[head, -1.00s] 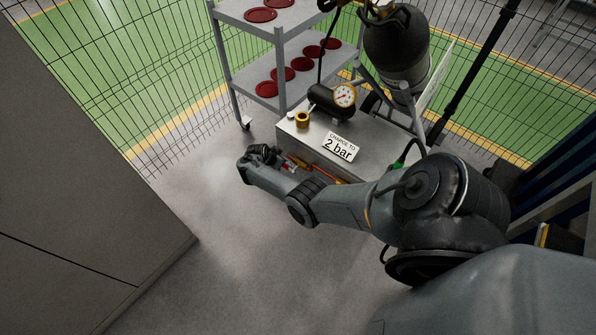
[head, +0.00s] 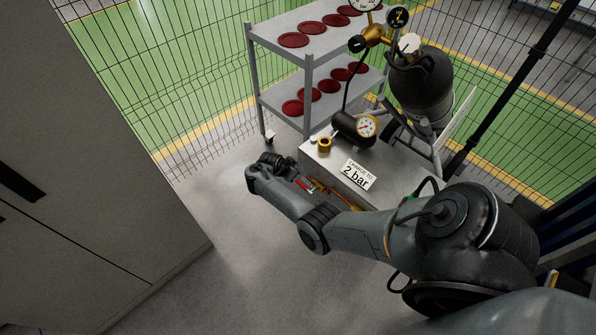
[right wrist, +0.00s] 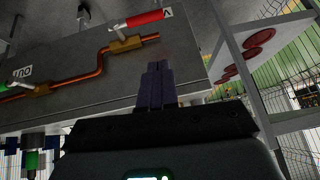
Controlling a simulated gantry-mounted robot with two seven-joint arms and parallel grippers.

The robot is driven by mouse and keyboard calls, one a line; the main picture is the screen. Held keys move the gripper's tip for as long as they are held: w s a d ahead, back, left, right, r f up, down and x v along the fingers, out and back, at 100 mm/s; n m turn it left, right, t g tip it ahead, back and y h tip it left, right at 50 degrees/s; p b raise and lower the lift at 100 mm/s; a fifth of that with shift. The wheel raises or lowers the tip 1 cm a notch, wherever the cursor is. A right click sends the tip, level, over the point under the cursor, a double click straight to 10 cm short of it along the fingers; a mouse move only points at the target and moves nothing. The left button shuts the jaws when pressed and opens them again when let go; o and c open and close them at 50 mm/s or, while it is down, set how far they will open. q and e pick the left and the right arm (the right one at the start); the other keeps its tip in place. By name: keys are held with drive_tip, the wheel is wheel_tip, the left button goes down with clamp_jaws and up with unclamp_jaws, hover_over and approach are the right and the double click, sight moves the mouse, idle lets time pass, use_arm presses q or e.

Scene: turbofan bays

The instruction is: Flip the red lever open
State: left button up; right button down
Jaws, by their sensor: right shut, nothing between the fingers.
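The red lever (right wrist: 146,18) shows at the top of the right wrist view. It sits on a brass valve (right wrist: 124,46) at the end of a copper pipe, on the side of a grey metal box. A small red part (head: 305,184) also shows beside the box in the head view, partly hidden by my right arm. My right gripper (right wrist: 157,70) is shut and empty, its fingers together just below the valve in the wrist view and apart from the lever. My left gripper is not in view.
A green lever (right wrist: 22,84) sits farther along the same pipe. The metal box (head: 395,172) carries a gauge (head: 366,126) and a "2 bar" sign (head: 358,174). A shelf cart (head: 309,72) with red discs stands behind. A large grey cabinet (head: 90,150) is at left, with clear floor between.

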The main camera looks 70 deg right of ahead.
drive_tip(key=shift+p+v, duration=0.3)
drive_tip(key=shift+v, duration=1.15)
drive_tip(key=shift+d, duration=0.1)
